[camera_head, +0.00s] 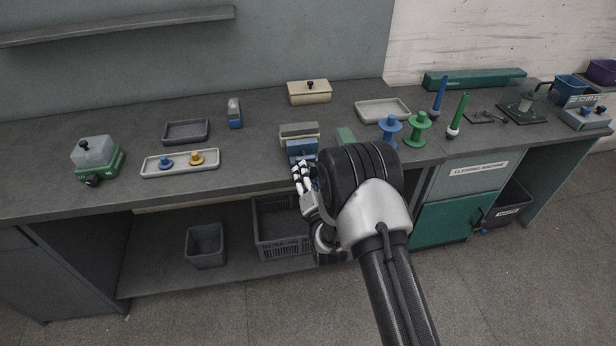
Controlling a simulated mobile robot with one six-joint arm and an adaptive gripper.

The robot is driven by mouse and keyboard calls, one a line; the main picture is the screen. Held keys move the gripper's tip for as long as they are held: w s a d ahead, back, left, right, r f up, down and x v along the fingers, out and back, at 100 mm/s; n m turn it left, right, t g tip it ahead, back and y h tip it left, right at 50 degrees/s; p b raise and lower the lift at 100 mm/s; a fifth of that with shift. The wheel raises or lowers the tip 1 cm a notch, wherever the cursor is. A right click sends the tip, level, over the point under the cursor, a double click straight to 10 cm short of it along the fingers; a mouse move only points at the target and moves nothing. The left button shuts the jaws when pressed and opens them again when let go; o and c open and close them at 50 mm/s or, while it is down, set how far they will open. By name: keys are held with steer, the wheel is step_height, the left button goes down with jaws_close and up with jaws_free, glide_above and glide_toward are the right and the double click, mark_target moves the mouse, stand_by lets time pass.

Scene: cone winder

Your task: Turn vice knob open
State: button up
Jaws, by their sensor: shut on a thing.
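The vice (301,147) stands near the front edge of the bench, with a blue body and a grey-beige block (299,130) behind it. My gripper (301,172) is at the vice's front side, over the bench's front edge. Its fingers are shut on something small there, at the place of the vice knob. The knob itself is hidden by my fingers, so its turn angle does not show.
Left of the vice lies a pale tray (181,163) with a blue and a yellow spool. A green-based box (97,158) stands further left. Blue (390,127) and green (418,127) spools stand to the right. A grey crate (280,228) sits below on the shelf.

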steer(key=shift+n, duration=0.5)
steer(key=o, duration=1.1)
steer(key=shift+c, duration=0.2)
steer(key=v, duration=1.2)
